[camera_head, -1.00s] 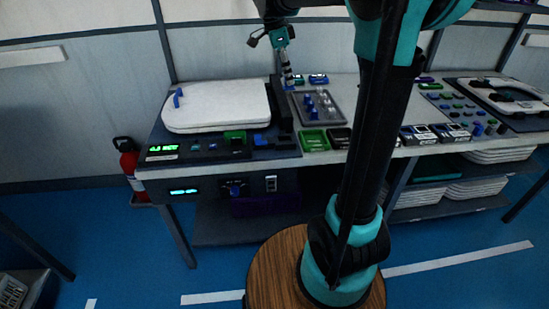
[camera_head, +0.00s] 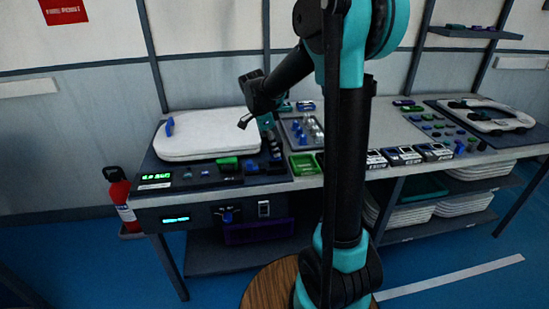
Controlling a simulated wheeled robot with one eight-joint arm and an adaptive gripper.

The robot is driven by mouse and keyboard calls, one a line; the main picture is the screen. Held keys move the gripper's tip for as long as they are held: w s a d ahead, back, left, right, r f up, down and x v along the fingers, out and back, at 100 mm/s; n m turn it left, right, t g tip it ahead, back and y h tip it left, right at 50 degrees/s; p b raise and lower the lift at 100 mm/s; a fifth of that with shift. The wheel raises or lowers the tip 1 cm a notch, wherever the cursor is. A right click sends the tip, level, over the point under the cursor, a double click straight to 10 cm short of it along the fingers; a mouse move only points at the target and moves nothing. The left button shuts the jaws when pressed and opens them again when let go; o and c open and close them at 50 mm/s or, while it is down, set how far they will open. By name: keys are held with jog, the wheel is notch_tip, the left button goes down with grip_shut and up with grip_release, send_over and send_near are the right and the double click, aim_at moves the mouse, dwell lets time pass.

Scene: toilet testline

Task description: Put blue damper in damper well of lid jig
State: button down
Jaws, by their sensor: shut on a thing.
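The lid jig (camera_head: 216,182) is a dark fixture at the left of the bench, with a white toilet lid (camera_head: 205,137) on it. Several blue and pale parts (camera_head: 308,130) stand in the grey tray (camera_head: 289,126) just right of my gripper. I cannot make out the damper well.
A green bin (camera_head: 303,164) and dark bins lie along the bench's front edge. Green and blue blocks (camera_head: 228,165) sit on the jig's front. Another seat fixture (camera_head: 490,116) is at far right. My upright arm blocks part of the bench. A red extinguisher (camera_head: 120,202) stands at left.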

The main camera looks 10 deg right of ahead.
jog(key=shift+f, duration=2.1)
jog(key=shift+f, duration=0.1)
jog(key=c, duration=1.3)
grip_release()
jog(key=v, duration=1.2)
jog(key=s+d+f+n+t+y, duration=0.1)
jog(key=s+d+f+n+t, duration=0.1)
jog(key=s+f+n, duration=0.6)
jog(key=s+d+f+n+t+y, duration=0.2)
jog(key=s+d+f+n, duration=0.3)
jog(key=s, duration=0.9)
notch_tip(320, 180, down, 3)
jog(key=n, duration=0.5)
jog(key=shift+d+r, duration=0.1)
